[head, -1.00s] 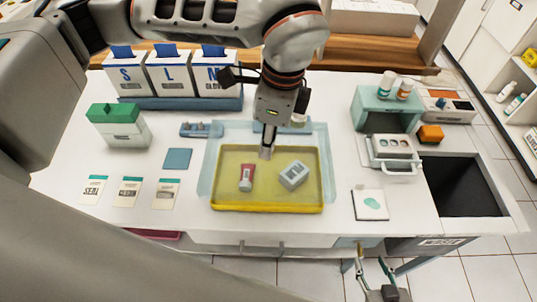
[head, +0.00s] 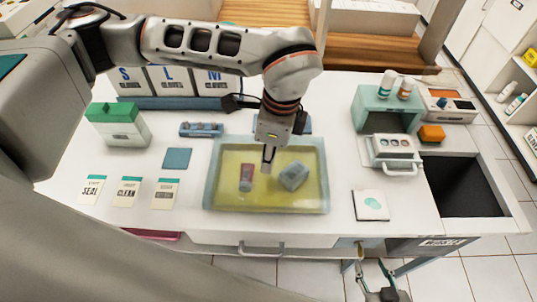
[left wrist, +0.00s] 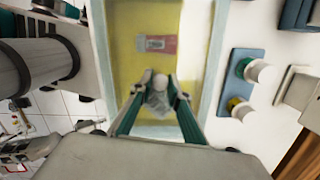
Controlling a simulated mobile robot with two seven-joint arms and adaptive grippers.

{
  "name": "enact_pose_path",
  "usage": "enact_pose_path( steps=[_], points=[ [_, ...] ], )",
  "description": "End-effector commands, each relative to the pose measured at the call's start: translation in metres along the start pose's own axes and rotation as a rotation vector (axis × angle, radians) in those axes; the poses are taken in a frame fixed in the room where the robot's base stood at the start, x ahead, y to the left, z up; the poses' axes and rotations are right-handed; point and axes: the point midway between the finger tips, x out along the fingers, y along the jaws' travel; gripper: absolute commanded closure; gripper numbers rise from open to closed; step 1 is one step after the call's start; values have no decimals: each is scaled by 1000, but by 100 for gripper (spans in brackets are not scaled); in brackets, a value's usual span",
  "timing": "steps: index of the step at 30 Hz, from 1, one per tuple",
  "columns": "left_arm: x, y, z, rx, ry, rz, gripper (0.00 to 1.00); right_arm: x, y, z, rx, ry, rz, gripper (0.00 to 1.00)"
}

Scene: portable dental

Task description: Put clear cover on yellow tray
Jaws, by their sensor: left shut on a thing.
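The yellow tray (head: 266,202) stands on the white table in the head view. A red-and-white packet (head: 246,178) and a grey-white block (head: 293,176) lie in it, seen through the clear cover. The clear bluish cover (head: 325,180) lies over the tray, its rim closely in line with the tray's edges; I cannot tell if it is fully seated. My left gripper (head: 267,160) is shut on the cover's pale knob (left wrist: 160,82), above the tray's middle. My right gripper (head: 375,275) is open and empty, low in front of the table.
Several labelled cards (head: 128,192) and a blue square (head: 177,158) lie left of the tray. A green-lidded box (head: 117,125) stands farther left. A white card (head: 374,205) and a teal cabinet (head: 385,108) are on the right. A dark opening (head: 465,185) is at far right.

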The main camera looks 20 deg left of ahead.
Motion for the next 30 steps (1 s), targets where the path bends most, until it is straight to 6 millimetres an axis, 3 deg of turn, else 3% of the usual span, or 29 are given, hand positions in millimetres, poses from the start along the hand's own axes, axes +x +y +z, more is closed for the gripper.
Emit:
enact_pose_path(
  steps=[2, 3, 5, 17, 23, 30],
  points=[
    [3, 0, 0, 0, 0, 1, 100, 1, 0, 1, -2, 1, 1, 60],
    [4, 0, 0, 0, 0, 1, 81, 0, 1, 0, -3, 2, 1, 60],
    [3, 0, 0, 0, 0, 0, 66, 0, 1, -2, -3, 3, 2, 60],
    [-2, 0, 0, 0, 0, -2, 66, -1, 2, -6, -3, 8, 3, 60],
    [-27, -1, 0, 1, 2, -5, 66, -2, 2, -7, 2, 10, 2, 60],
    [-79, -1, 0, 1, 1, -5, 66, -1, 1, -3, 2, 3, 0, 60]
  ],
)
